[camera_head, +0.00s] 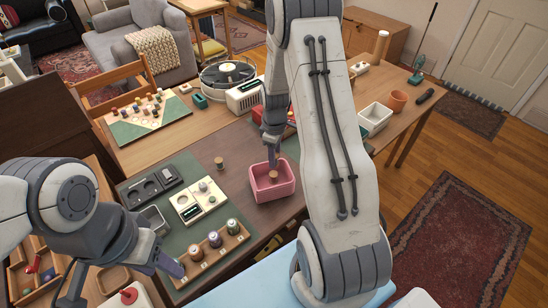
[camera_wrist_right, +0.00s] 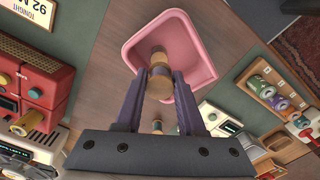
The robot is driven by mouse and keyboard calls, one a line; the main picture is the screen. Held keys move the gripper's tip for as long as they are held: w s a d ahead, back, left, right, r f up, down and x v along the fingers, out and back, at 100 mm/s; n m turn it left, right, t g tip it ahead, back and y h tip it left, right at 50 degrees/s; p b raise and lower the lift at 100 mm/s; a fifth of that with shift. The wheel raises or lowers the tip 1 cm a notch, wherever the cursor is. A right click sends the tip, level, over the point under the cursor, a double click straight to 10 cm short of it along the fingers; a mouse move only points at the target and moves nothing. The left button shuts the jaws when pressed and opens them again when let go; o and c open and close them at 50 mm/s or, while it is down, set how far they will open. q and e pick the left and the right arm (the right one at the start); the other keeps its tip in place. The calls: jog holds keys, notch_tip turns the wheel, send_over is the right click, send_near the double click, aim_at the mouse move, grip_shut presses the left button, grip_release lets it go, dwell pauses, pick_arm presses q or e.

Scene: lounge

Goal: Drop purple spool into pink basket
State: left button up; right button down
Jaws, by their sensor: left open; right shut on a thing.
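The pink basket (camera_head: 287,188) stands on the table in the head view and also shows in the wrist view (camera_wrist_right: 200,45). My right gripper (camera_head: 272,157) is above it, shut on a tan-brown spool (camera_wrist_right: 160,62). From the head the spool appears within the basket's outline; I cannot tell if it touches the basket. A spool with a purple band (camera_head: 214,239) stands in the middle of a wooden rack (camera_head: 207,262), between a brown-orange one (camera_head: 196,251) and a green one (camera_head: 233,227). My left gripper (camera_head: 172,268) is open and empty, near the rack's left end.
Another tan spool (camera_head: 219,163) stands on the table left of the basket. A cream device (camera_head: 200,203) and a dark tray (camera_head: 152,186) lie on the green mat. A record player (camera_head: 228,75) and a white bin (camera_head: 375,118) stand farther back. My right arm hides part of the table.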

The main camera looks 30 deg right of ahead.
notch_tip(320, 180, down, 5)
jog(key=b, duration=0.3)
jog(key=shift+r, duration=0.2)
jog(key=shift+c, duration=2.2)
grip_release()
jog(key=shift+r, duration=0.1)
notch_tip(320, 180, up, 10)
jog(key=shift+r+b, duration=0.2)
jog(key=shift+b, duration=0.2)
